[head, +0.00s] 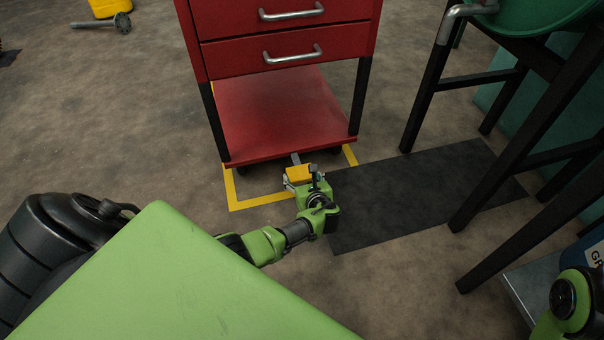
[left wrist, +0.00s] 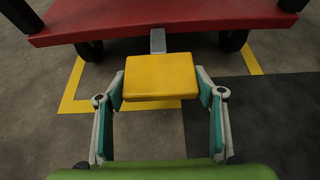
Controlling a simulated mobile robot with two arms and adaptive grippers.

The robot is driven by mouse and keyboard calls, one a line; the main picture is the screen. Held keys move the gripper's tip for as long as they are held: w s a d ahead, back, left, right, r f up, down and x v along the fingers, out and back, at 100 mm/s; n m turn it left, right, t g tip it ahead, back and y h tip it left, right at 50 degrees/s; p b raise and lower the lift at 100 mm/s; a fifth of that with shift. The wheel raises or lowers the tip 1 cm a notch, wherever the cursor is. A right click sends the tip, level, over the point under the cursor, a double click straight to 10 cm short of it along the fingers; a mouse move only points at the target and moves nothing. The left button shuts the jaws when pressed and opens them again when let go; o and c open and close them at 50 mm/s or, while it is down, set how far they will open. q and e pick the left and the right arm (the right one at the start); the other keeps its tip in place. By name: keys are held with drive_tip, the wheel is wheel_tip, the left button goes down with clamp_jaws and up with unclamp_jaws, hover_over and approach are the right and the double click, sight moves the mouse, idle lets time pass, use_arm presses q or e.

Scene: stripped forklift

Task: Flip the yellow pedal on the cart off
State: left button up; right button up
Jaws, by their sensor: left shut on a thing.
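The red cart (head: 272,118) stands on the floor with two drawers above a lower shelf. It also shows in the left wrist view (left wrist: 180,18). The yellow pedal (head: 298,173) sticks out on a grey bar from under the cart's front edge. In the left wrist view the pedal (left wrist: 160,77) sits between my left gripper's two fingers (left wrist: 160,95), which touch its left and right sides. My left gripper (head: 299,179) is shut on the pedal in the head view. At the head view's right edge a green part of mine shows, with no right fingers visible.
Yellow tape (head: 262,201) marks the floor around the cart. A dark mat (head: 420,190) lies to its right. A black-legged stand (head: 428,95) with a green drum (head: 535,22) stands at the right. The floor left of the cart is largely clear.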

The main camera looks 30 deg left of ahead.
use_arm(q)
drive_tip(key=o, duration=1.6)
drive_tip(key=v, duration=1.2)
drive_tip(key=shift+s, duration=0.1)
drive_tip(key=shift+d, duration=0.1)
